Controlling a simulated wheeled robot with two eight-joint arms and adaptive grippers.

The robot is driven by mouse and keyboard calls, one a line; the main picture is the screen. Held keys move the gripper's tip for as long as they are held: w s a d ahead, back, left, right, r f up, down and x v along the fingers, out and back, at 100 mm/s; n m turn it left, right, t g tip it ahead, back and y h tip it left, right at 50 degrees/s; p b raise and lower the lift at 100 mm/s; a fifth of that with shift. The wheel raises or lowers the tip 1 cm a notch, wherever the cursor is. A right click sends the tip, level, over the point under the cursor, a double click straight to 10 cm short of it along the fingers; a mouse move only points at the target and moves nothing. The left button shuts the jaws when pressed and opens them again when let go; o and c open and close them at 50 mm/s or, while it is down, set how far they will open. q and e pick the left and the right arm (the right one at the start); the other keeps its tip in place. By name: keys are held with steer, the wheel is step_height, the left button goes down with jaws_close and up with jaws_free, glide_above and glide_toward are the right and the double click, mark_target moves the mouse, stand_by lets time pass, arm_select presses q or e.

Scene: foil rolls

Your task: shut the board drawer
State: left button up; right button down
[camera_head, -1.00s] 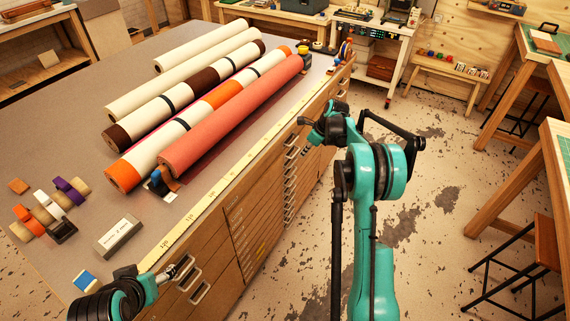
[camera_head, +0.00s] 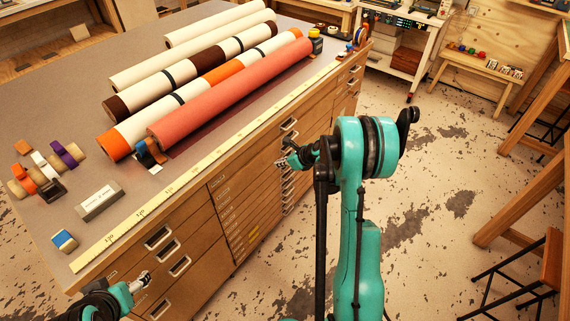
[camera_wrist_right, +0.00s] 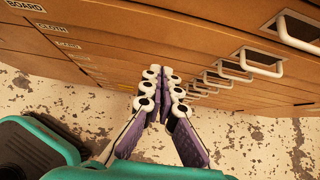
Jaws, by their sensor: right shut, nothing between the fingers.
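The board drawer shows in the right wrist view as a wooden front with a white "BOARD" label (camera_wrist_right: 25,5) at the top left corner. Only part of this front is in that picture, and I cannot tell how far it stands out. My right gripper (camera_head: 282,163) is in front of the cabinet's long side, by the column of handles. In the wrist view its fingertips (camera_wrist_right: 163,78) are together and empty, apart from the label. My left gripper (camera_head: 143,281) is at the lower left, close to the near drawers; its finger gap is too small to tell.
The cabinet top (camera_head: 60,120) carries several long rolls, a yellow measuring strip (camera_head: 165,202), tape rolls and a grey block (camera_head: 99,201). White-framed handles (camera_wrist_right: 258,62) stick out from the drawer fronts. Clear floor (camera_head: 430,220) lies right of the cabinet; a stool (camera_head: 540,260) stands farther right.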

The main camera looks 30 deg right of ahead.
steer(key=w+f, duration=0.1)
steer(key=w+a+b, duration=0.1)
steer(key=w, duration=0.1)
steer(key=w+a+f, duration=0.1)
steer(key=shift+w+f+b, duration=0.35)
steer(key=shift+w, duration=0.05)
steer(key=shift+w+a+r, duration=0.15)
steer(key=shift+w+a, duration=0.05)
steer(key=shift+w, duration=0.35)
